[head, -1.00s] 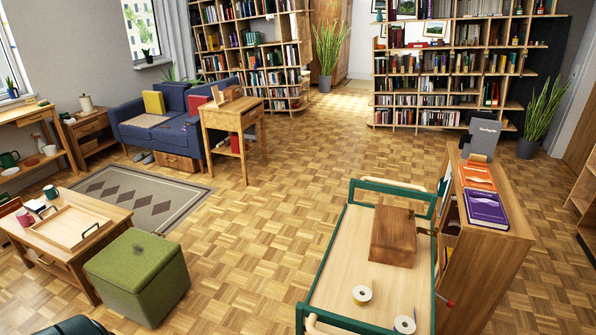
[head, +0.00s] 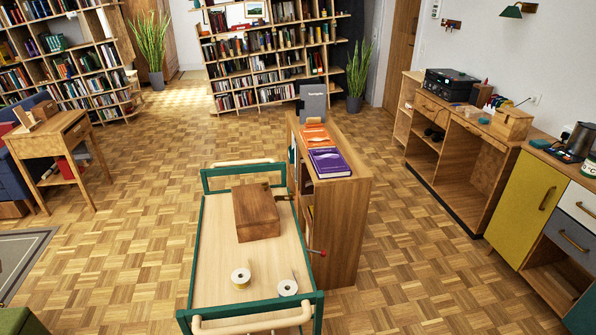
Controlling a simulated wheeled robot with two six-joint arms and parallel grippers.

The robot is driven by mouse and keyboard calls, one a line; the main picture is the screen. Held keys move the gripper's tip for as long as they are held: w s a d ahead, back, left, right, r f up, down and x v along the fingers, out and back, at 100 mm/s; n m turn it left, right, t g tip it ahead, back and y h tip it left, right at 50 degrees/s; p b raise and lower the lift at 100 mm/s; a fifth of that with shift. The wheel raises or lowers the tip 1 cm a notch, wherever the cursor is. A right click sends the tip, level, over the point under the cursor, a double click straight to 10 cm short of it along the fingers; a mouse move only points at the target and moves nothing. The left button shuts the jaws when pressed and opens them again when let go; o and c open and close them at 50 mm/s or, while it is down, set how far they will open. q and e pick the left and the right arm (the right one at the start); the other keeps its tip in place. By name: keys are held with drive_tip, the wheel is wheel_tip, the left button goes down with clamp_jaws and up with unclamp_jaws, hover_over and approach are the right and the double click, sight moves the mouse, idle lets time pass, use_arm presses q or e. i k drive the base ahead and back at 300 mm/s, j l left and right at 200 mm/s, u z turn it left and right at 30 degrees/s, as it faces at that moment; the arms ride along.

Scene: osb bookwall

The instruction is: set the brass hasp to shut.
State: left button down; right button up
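A brown wooden box (head: 256,214) sits on the pale top of a green-framed cart (head: 213,268). A small dark piece (head: 284,198) shows at the box's far right edge. It is too small to tell whether it is the brass hasp or how it is set. Another, lighter wooden box (head: 512,124) stands on the counter at the right, and no hasp can be made out on it. Neither of my grippers is in view.
Two tape rolls, one yellowish (head: 241,277) and one white (head: 288,287), lie on the cart. A low bookcase with a purple book (head: 329,162) stands close at the cart's right. Floor is open left of the cart and between bookcase and counter (head: 470,135).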

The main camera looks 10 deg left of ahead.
sight(292, 194)
drive_tip(key=i+l+z, duration=0.25)
drive_tip(key=i+l, duration=0.15)
drive_tip(key=l, duration=0.35)
drive_tip(key=i+l+z, duration=0.25)
drive_tip(key=i+l, duration=0.2)
drive_tip(key=l, duration=0.2)
drive_tip(key=i+l+z, duration=0.2)
drive_tip(key=i+l, duration=0.3)
drive_tip(key=i+l+u, duration=0.1)
drive_tip(key=i+u, duration=0.25)
drive_tip(key=i, duration=0.15)
drive_tip(key=i+l+u, duration=0.2)
drive_tip(key=i+u, duration=0.15)
drive_tip(key=i+l+u, duration=0.35)
drive_tip(key=i+l, duration=0.05)
drive_tip(key=i, duration=0.1)
